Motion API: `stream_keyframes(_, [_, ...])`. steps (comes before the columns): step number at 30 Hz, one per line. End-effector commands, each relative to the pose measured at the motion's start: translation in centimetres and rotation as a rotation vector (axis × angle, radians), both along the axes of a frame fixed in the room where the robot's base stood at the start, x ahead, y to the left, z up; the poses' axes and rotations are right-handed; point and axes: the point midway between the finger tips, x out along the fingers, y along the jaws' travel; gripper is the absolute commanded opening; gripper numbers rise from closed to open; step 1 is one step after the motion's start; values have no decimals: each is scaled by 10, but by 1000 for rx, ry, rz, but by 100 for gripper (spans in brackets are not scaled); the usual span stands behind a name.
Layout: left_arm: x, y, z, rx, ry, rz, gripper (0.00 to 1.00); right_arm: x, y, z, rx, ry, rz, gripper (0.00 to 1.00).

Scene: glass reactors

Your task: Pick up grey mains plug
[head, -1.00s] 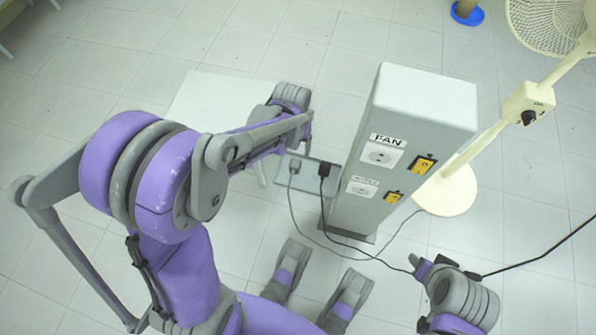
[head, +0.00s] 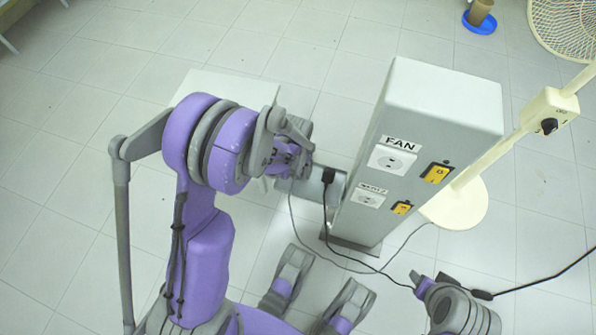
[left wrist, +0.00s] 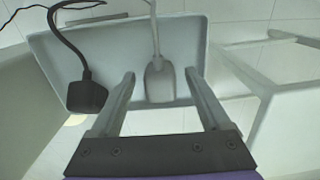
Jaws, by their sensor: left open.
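The grey mains plug (left wrist: 159,82) lies on a shallow grey tray (left wrist: 52,64) in the left wrist view, its grey cord running toward the top. My left gripper (left wrist: 160,74) is open, with one finger on each side of the plug and visible gaps between. Whether the fingers are low enough to straddle it is hard to tell. In the head view my left arm hides the grey plug and the left fingers. A black plug (left wrist: 87,94) lies left of the left finger; it also shows in the head view (head: 328,175). My right gripper (head: 422,282) is at lower right; its jaws are unclear.
A grey pillar (head: 362,150) with a FAN socket (head: 391,160), a lower socket and yellow switches stands right of the tray. A cream fan stand (head: 455,205) is beyond it. A white table (head: 215,95) is behind my left arm. Cords cross the floor.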

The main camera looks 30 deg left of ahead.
Motion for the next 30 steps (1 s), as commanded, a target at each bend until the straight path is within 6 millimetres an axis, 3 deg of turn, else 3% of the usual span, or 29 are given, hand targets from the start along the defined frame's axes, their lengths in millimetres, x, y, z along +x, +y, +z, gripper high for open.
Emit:
stream_keyframes(3, [0,0,-10,0,0,0,80,1,0,-3,0,0,0,50])
stream_keyframes(10, [0,0,-9,0,0,0,80,1,0,-2,0,0,0,50])
stream_keyframes(23, [0,0,-9,0,0,0,3,1,0,-2,0,0,0,50])
stream_keyframes(30, [0,0,-9,0,0,0,0,1,0,-2,0,0,0,50])
